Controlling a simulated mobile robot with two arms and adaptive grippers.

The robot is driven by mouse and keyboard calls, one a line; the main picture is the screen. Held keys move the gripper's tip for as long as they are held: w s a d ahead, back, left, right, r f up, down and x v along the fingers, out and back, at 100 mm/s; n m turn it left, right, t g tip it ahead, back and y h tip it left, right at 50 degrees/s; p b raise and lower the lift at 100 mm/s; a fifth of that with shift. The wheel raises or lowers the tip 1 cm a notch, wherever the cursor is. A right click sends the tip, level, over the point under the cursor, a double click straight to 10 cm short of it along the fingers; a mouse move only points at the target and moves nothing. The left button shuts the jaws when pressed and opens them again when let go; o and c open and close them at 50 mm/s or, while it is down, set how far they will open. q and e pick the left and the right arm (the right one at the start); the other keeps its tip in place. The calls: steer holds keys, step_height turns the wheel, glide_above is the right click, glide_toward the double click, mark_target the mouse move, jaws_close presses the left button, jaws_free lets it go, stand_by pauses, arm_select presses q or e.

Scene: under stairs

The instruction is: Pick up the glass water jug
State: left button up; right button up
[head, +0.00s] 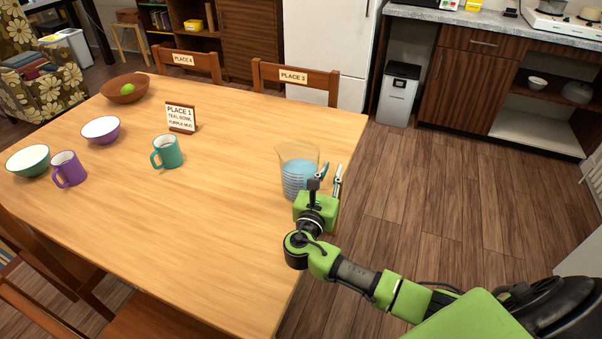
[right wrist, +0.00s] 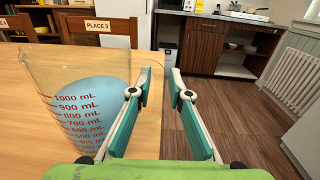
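The clear glass water jug (head: 284,170) stands upright on the wooden table near its right edge. It has red markings and blue water inside. In the right wrist view the jug (right wrist: 75,105) fills the left side, with its lower part cut off. My right gripper (head: 328,176) is beside the jug, on its right and near side in the head view. My left gripper is not in view.
On the table (head: 210,220) stand a teal mug (head: 168,153), a purple mug (head: 69,170), a purple bowl (head: 101,131), a teal bowl (head: 28,162), a brown bowl (head: 124,93) and a PLACE 1 sign (head: 181,117). Chairs (head: 295,77) stand around it. The floor right of the table is clear.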

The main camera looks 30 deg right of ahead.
steer(key=shift+w+d, duration=0.35)
jaws_close()
steer(key=shift+w+r, duration=0.1)
steer(key=shift+r, duration=0.05)
steer(key=shift+r, duration=0.2)
